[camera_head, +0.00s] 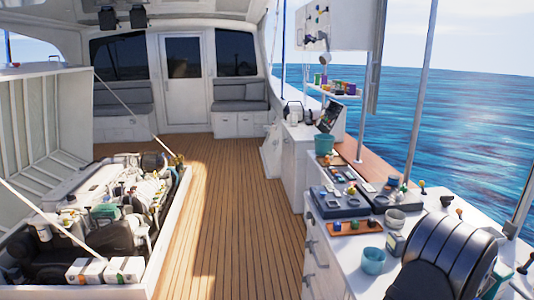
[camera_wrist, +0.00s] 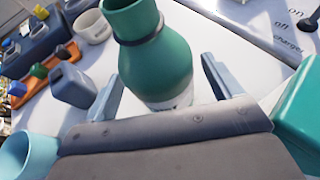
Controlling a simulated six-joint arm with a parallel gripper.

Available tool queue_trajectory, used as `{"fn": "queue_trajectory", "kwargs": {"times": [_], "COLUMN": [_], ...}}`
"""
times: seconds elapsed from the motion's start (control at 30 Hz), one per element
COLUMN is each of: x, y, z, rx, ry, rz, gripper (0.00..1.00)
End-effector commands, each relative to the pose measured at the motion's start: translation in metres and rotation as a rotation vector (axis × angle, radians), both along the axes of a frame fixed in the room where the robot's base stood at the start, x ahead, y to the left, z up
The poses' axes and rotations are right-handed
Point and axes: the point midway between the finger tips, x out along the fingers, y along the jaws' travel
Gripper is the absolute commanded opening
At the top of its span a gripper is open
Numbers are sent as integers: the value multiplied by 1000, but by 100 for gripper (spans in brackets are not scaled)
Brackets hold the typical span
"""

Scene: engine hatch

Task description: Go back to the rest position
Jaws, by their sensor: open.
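My gripper (camera_wrist: 161,68) shows in the wrist view with its two grey fingers spread apart. A green bottle (camera_wrist: 155,62) with a dark ring at its neck and a pale lower part stands in the gap between the fingers. I see space between each finger and the bottle, but the bottle's base is hidden behind the grey gripper body. In the head view, a large dark rounded arm part of mine fills the lower right, and my fingers cannot be made out there.
A light blue cup (camera_wrist: 22,155), a grey-blue box (camera_wrist: 72,85), a white cup (camera_wrist: 93,26) and a teal container (camera_wrist: 298,125) crowd around. The white counter (camera_head: 345,255) holds trays and tools. The open engine hatch (camera_head: 150,262) is at left; the wooden deck (camera_head: 220,200) is clear.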

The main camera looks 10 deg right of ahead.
Motion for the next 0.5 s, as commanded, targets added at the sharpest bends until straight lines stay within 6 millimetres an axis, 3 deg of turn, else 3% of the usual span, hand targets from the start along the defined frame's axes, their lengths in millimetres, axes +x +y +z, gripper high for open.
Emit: {"fn": "queue_trajectory", "kwargs": {"times": [0.5], "x": [-77], "y": [44], "z": [40], "rx": [-3], "ry": [-3], "rz": [-1], "gripper": [84]}}
